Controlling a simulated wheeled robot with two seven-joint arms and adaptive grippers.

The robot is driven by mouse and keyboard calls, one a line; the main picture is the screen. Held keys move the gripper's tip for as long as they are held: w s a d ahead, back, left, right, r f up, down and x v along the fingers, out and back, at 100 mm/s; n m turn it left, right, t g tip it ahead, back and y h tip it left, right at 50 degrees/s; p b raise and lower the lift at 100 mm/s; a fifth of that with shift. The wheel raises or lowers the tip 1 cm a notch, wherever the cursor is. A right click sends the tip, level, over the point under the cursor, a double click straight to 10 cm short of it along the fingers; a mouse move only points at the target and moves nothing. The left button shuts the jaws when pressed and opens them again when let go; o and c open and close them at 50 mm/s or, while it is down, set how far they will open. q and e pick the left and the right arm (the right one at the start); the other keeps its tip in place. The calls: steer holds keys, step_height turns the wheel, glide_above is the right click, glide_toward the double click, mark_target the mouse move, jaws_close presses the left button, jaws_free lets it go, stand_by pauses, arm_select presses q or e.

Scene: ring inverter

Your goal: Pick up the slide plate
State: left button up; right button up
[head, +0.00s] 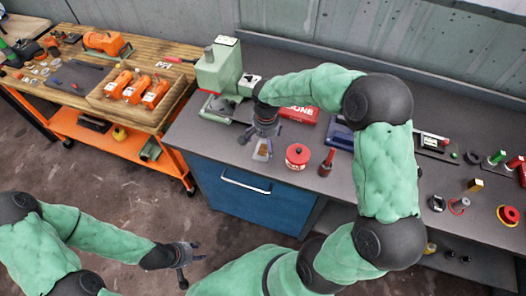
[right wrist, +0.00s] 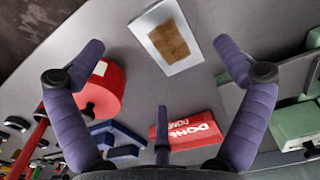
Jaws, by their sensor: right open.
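A small silver plate with a brown rectangular patch, which I take for the slide plate (head: 262,151), lies on the grey bench top near its front edge. In the right wrist view the plate (right wrist: 188,64) lies flat at the top centre, in the space between the fingers. My right gripper (head: 261,139) points down just above and behind the plate. It is open and empty, and its fingers are apart from the plate. My left gripper (head: 186,265) hangs over the floor at the lower left, away from the bench, with its fingers apart and nothing between them.
A red round container (head: 297,156) stands right of the plate, with a red-handled tool (head: 326,162) beyond it. A red "DONE" box (head: 299,114) lies behind. A green machine (head: 218,68) stands at the back left. A wooden bench (head: 150,112) holds orange devices.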

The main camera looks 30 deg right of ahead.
mark_target(266, 151)
steer(key=f, duration=0.1)
steer(key=f+b, duration=0.1)
steer(key=f, duration=0.3)
steer(key=shift+w+d, duration=0.2)
steer(key=shift+d, duration=0.05)
steer(key=shift+c, duration=0.3)
steer(key=shift+r, duration=0.1)
steer(key=c, duration=1.6)
